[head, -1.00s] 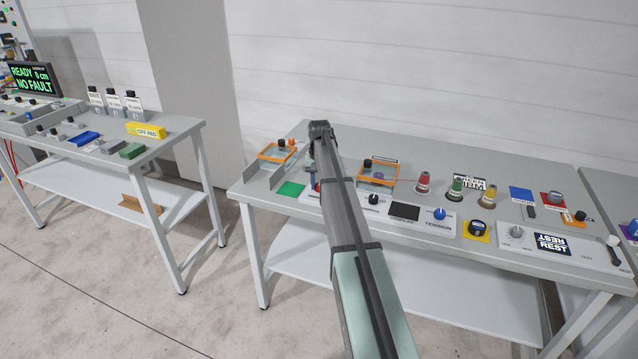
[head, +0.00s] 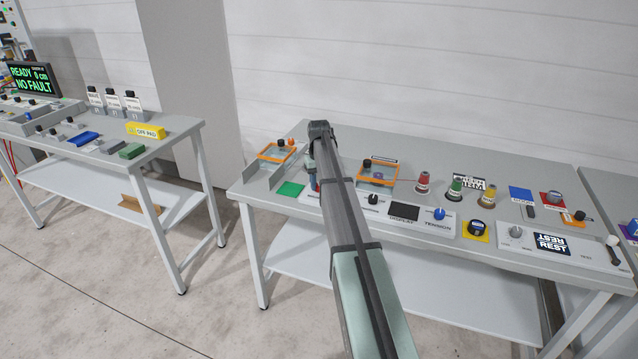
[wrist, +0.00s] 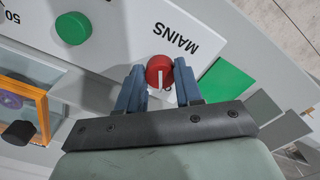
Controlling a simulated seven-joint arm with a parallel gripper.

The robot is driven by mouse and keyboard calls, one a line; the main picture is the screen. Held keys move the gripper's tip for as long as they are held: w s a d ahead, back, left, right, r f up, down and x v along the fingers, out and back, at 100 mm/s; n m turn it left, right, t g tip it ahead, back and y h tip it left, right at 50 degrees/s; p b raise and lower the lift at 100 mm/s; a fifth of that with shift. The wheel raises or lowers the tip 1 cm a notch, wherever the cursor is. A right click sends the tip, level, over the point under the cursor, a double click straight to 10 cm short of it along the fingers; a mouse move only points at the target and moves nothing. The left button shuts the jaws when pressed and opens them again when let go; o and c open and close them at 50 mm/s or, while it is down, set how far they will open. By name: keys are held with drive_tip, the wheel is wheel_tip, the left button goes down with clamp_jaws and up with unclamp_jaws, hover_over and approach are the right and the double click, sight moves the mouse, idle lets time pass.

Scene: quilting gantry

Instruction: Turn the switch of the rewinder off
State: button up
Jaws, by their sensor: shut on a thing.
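A round red knob (wrist: 159,70) with a white pointer line sits on a white panel (wrist: 210,22), beside the printed word MAINS. The pointer line points down in the wrist view, towards my gripper's palm. My gripper (wrist: 159,82) has its two blue fingers on either side of the knob and is shut on it. In the head view, my gripper (head: 313,180) is at the left end of the white panel (head: 420,226), largely covered by my arm. The red knob is hidden there.
A green pad (head: 290,189) lies left of my gripper, and orange-framed boxes (head: 378,162) stand behind the panel. A green button (wrist: 73,28) is near the knob. A display (head: 404,211) and a blue knob (head: 439,213) are further right.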

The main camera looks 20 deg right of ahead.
drive_tip(key=o, duration=1)
drive_tip(key=shift+o, duration=0.2)
drive_tip(key=shift+r, duration=0.15)
wheel_tip(320, 180, up, 14)
drive_tip(key=shift+f, duration=0.25)
